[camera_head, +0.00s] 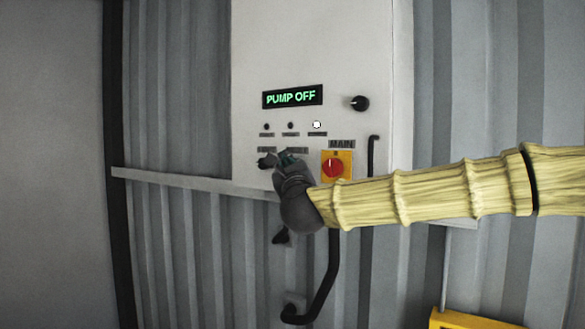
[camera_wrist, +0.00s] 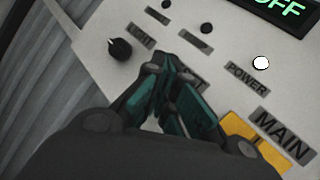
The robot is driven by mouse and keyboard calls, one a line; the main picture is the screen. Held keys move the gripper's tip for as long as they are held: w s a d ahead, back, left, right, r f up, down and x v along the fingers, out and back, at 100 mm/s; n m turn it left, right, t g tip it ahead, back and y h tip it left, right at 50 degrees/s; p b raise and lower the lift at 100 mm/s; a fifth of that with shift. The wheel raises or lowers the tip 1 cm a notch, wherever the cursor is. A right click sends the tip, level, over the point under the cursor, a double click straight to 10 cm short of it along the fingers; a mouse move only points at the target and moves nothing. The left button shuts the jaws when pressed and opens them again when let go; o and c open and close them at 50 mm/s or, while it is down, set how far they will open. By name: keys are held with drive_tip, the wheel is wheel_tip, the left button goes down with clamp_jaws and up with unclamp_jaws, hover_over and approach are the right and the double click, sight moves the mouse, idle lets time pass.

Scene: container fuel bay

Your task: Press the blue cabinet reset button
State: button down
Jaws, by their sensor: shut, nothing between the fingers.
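The pale cabinet (camera_head: 330,45) hangs on the corrugated wall, with its controls on the front. My gripper (camera_head: 285,160) is shut and empty, its teal-padded fingertips over the lower row of controls, left of the red main switch. In the wrist view my gripper (camera_wrist: 168,75) covers part of a label (camera_wrist: 194,80) between the LIGHT knob and the POWER lamp. No blue button shows in either view; the spot behind the fingertips is hidden. I cannot tell whether the fingertips touch the cabinet face.
A red rotary switch on a yellow plate (camera_head: 345,165) sits right beside my gripper. A black knob (camera_wrist: 119,49) is to its left. The display (camera_head: 292,96) reads PUMP OFF, and a white lamp (camera_head: 317,125) is lit. A rail (camera_head: 185,180) runs along the wall.

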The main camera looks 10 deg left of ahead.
drive_tip(key=shift+s+a, duration=0.1)
drive_tip(key=shift+s, duration=0.25)
drive_tip(key=shift+s+a+b, duration=0.3)
drive_tip(key=shift+s+b, duration=0.1)
drive_tip(key=shift+s, duration=0.4)
drive_tip(key=shift+s+a+b, duration=0.25)
drive_tip(key=shift+s+b, duration=0.2)
drive_tip(key=shift+s, duration=0.3)
drive_tip(key=shift+s+a+b, duration=0.3)
drive_tip(key=shift+s+b, duration=0.1)
drive_tip(key=shift+s, duration=0.4)
drive_tip(key=s+a+b, duration=0.2)
drive_tip(key=s+b, duration=0.1)
drive_tip(key=s, duration=0.3)
drive_tip(key=shift+s+a, duration=0.2)
drive_tip(key=shift+s, duration=0.05)
